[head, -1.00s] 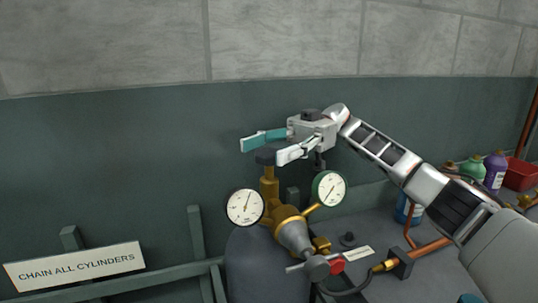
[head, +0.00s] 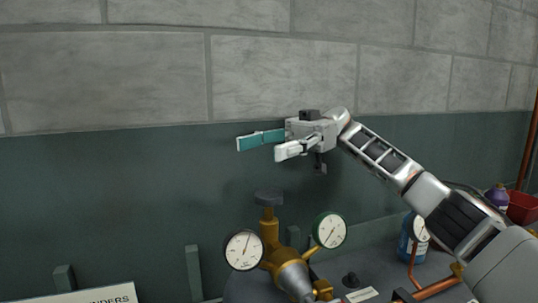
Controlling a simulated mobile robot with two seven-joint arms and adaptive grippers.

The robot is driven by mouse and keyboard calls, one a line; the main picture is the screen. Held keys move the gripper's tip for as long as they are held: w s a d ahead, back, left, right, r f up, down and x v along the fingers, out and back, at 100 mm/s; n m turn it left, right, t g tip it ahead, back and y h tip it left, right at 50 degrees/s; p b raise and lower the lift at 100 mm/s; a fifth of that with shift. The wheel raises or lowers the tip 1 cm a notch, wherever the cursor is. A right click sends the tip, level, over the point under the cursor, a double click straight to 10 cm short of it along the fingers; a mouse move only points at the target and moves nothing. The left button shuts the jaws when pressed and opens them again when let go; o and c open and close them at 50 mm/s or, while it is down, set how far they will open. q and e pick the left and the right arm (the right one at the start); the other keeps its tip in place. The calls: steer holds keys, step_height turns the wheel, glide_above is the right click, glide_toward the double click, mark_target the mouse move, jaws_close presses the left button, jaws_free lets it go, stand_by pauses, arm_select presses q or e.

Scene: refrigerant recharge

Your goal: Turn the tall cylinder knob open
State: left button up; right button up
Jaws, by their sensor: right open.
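The tall cylinder (head: 238,291) stands at the lower middle, only its top in view. Its dark knob (head: 269,197) sits on top of a brass valve stem (head: 269,226). A white-faced gauge (head: 243,250) is on the left of the brass regulator and a green-rimmed gauge (head: 330,230) on the right. My right gripper (head: 258,146) is open and empty, above the knob in the picture and apart from it. One finger is teal and the other white. My left gripper does not show.
The wall behind the gripper is bare.

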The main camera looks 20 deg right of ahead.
mark_target(269, 193)
steer(key=s+a+r+n+t+h+p, duration=0.1)
steer(key=s+a+n+t+h+p, duration=0.35)
steer(key=h+p, duration=0.4)
steer(key=w+d+n+t+h+p, duration=0.1)
steer(key=h, duration=0.1)
steer(key=w+d+n+t+h+p, duration=0.1)
steer(key=d+h, duration=0.1)
steer(key=w+d+n+t+h+p, duration=0.1)
steer(key=w+n+t+h, duration=0.1)
steer(key=shift+d+f+h, duration=0.25)
steer(key=shift+f, duration=0.05)
steer(key=shift+w+d+f, duration=0.1)
steer(key=shift+w+d, duration=0.05)
steer(key=shift+d, duration=0.05)
steer(key=shift+f, duration=0.4)
step_height(269, 193, down, 6)
steer(key=shift+r+p, duration=0.1)
steer(key=shift+p, duration=0.2)
steer(key=shift+f, duration=0.55)
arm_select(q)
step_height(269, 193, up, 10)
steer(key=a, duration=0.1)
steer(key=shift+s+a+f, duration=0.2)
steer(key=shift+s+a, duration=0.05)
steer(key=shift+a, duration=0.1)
